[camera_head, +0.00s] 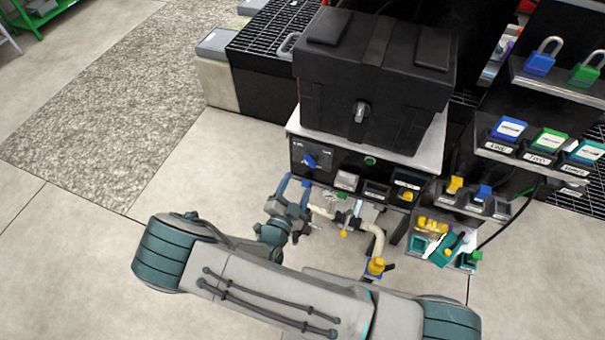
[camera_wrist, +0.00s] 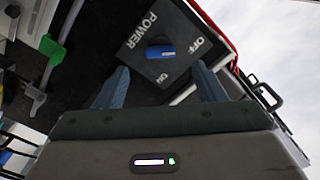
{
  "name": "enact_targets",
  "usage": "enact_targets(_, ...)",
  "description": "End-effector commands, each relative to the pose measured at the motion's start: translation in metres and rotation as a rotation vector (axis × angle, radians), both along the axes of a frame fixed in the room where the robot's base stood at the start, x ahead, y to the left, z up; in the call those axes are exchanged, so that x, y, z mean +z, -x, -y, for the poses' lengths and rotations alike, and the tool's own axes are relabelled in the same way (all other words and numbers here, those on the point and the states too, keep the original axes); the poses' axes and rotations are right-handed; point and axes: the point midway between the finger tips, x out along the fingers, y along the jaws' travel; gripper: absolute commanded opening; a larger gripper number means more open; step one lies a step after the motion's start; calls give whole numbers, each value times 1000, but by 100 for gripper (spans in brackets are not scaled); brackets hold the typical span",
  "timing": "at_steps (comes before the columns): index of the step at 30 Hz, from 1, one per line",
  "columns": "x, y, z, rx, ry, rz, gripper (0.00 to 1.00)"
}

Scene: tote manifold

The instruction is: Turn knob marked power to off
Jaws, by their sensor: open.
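The blue power knob (camera_head: 310,161) is on the left of the black panel front under the black box. In the wrist view the knob (camera_wrist: 161,52) lies crosswise on a dark plate marked POWER, with OFF to its right and ON just below it. I cannot tell which end of the knob is its pointer. My gripper (camera_head: 295,189) is below and left of the knob in the head view. In the wrist view my gripper (camera_wrist: 161,84) is open, its two blue fingers apart and empty, with the knob centred beyond and between their tips.
The black box (camera_head: 375,75) stands on top of the panel. Pipes with a yellow-capped valve (camera_head: 376,266) hang below it. A rack with padlocks (camera_head: 541,57) and tags is at the right. A green-handled part (camera_wrist: 48,46) shows left in the wrist view. Open floor lies left.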

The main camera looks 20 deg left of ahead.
Motion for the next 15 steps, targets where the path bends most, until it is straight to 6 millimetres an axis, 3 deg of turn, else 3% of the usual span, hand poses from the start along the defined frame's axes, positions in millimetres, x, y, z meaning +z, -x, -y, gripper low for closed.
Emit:
enact_targets(6, -1, 40, -4, 1, -1, -1, 64)
enact_targets(15, 0, 55, -4, 0, 0, 0, 64)
